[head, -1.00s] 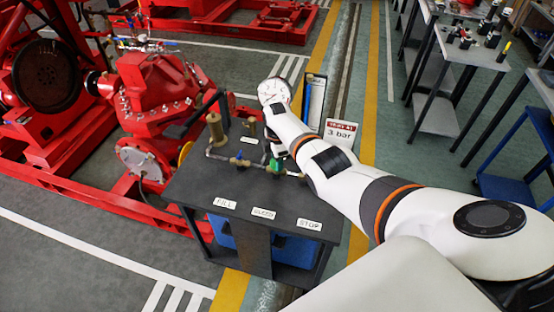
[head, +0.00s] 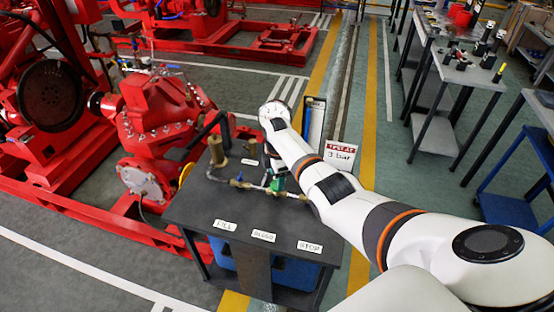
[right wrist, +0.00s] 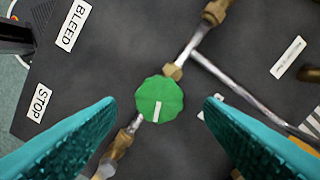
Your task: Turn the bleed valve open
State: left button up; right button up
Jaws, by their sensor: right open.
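A round green valve knob (right wrist: 160,98) with a white mark on top sits on a thin pipe in the right wrist view. The BLEED label (right wrist: 73,25) and STOP label (right wrist: 40,103) lie on the dark tabletop to its left. My right gripper (right wrist: 159,103) is open, its teal fingers on either side of the knob with gaps between. In the head view the green knob (head: 277,186) is partly hidden by my right arm and gripper. The BLEED label (head: 263,236) also shows there, at the table's front. My left gripper is not in view.
The dark table (head: 205,205) carries brass fittings (head: 216,152) and a blue-handled valve (head: 238,179) left of the knob. A red-lettered sign (head: 341,150) stands behind it. The red pump (head: 158,105) stands at the left. Workbenches (head: 470,75) stand at the right.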

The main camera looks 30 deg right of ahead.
notch_tip(320, 180, up, 9)
jog(key=shift+b, duration=0.3)
dwell(0.5)
